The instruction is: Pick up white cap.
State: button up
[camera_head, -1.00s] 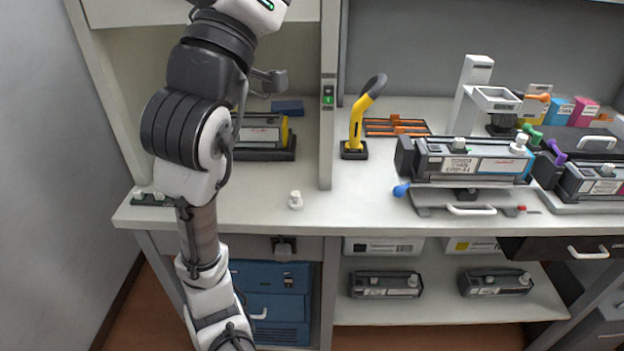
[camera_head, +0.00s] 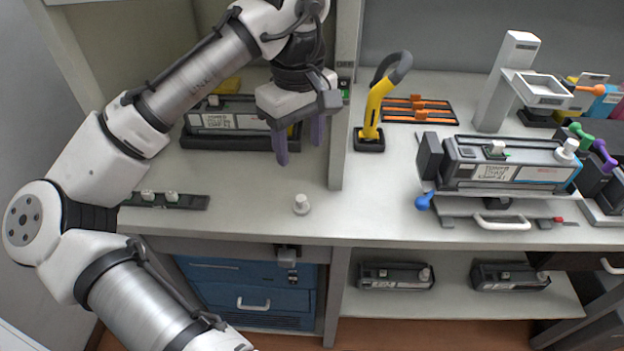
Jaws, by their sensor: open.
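A small loose white cap (camera_head: 301,205) stands alone on the worktop, left of the divider panel and near the front edge. My gripper (camera_head: 298,154) is open and empty, its two purple fingers pointing down. It is above and behind the cap in the picture, apart from it. Other white caps (camera_head: 160,196) sit on a dark strip at the left of the worktop. White caps also sit on the toner cartridge (camera_head: 510,172) on the stand at the right.
A toner cartridge in a dark tray (camera_head: 215,143) lies behind my gripper. The upright divider panel (camera_head: 346,130) stands close on the right. A yellow-handled tool (camera_head: 376,105) stands beyond it. The worktop (camera_head: 262,222) around the loose cap is clear.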

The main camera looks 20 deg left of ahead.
send_over(301, 198)
jog(key=f, duration=0.8)
jog(key=shift+w+f, duration=0.2)
jog(key=shift+w, duration=0.15)
jog(key=shift+s+f+p, duration=0.15)
jog(key=shift+f+p, duration=0.05)
jog(key=shift+f, duration=1.15)
jog(key=shift+s+f+p, duration=0.15)
jog(key=shift+f, duration=1.2)
jog(key=c, duration=1)
